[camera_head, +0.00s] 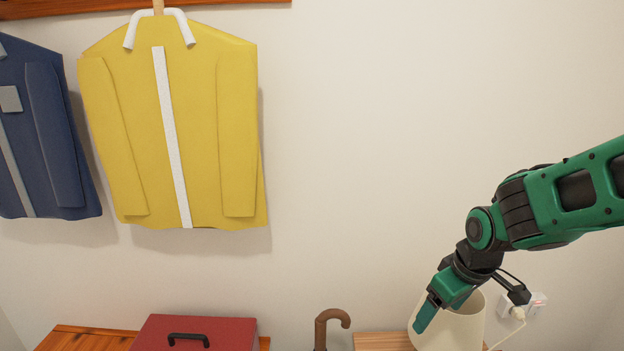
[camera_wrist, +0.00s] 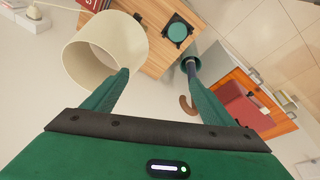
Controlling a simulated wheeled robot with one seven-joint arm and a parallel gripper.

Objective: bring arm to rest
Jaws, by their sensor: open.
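My green arm reaches in from the right in the head view, bent downward. My gripper (camera_head: 430,312) points down in front of the cream lampshade (camera_head: 458,325), overlapping its left part in the picture. In the wrist view my gripper (camera_wrist: 158,72) has its two green fingers spread wide, with nothing held between them. The left fingertip overlaps the rim of the lampshade (camera_wrist: 85,62); I cannot tell whether they touch.
A wooden table (camera_wrist: 152,62) bears a round green-topped item (camera_wrist: 178,31). A brown hooked handle (camera_head: 321,328) rises left of the lamp. A red case (camera_head: 195,334) lies further left. Yellow (camera_head: 200,120) and blue (camera_head: 40,130) jackets hang on the wall. A plugged-in cord (camera_head: 517,314) is at right.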

